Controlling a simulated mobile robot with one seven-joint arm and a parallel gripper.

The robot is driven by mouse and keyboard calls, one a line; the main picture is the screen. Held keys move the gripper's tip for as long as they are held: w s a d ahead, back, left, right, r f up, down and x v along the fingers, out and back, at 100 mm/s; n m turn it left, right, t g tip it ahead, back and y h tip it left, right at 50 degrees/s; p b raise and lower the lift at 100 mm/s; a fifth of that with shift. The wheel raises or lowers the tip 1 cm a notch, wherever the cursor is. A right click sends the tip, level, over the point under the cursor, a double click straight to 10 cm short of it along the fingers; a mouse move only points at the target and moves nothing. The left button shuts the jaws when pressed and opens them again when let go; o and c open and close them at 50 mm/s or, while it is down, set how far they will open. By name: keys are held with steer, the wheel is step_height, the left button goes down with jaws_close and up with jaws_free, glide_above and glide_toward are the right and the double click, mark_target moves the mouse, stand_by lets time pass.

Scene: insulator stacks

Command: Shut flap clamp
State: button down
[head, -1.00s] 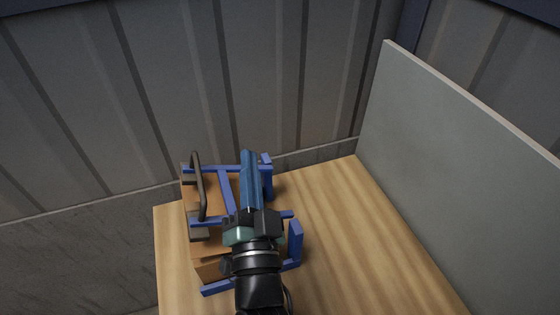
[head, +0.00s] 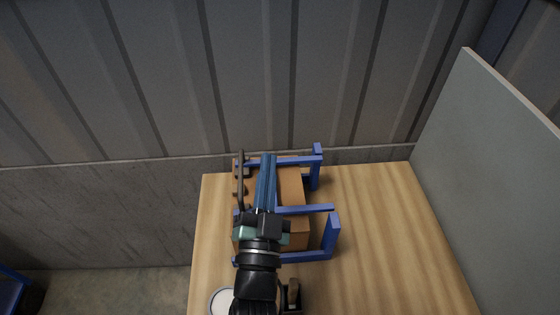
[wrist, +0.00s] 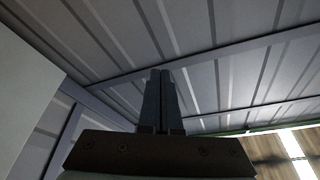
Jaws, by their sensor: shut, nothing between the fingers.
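The clamp is a blue frame (head: 331,238) around an orange-brown block (head: 291,187) on a wooden table. A dark handle (head: 240,178) stands along the clamp's left side. My gripper (head: 267,157) is shut and empty, and its fingers reach across the left part of the clamp, just right of the handle. They hide part of the block and frame. I cannot tell whether they touch the clamp, or how far its flap is open. In the wrist view, the shut fingers (wrist: 161,74) point towards metal cladding and beams, and the clamp is not seen.
The wooden table (head: 390,240) is clear to the right of the clamp. A grey upright panel (head: 500,150) borders the table on the right. A ribbed wall (head: 200,80) stands behind.

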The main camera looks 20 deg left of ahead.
mark_target(241, 196)
steer(key=shift+n, duration=0.3)
steer(key=shift+s+a+f+b, duration=0.4)
steer(key=shift+a+f, duration=0.4)
steer(key=shift+f, duration=0.4)
steer(key=shift+s+a+f+b, duration=0.15)
steer(key=shift+a+f+b, duration=0.35)
steer(key=shift+a+f, duration=0.5)
steer(key=shift+s+a+f+b, duration=0.3)
steer(key=shift+a+f+b, duration=0.25)
steer(key=shift+f, duration=0.8)
steer(key=shift+a, duration=0.1)
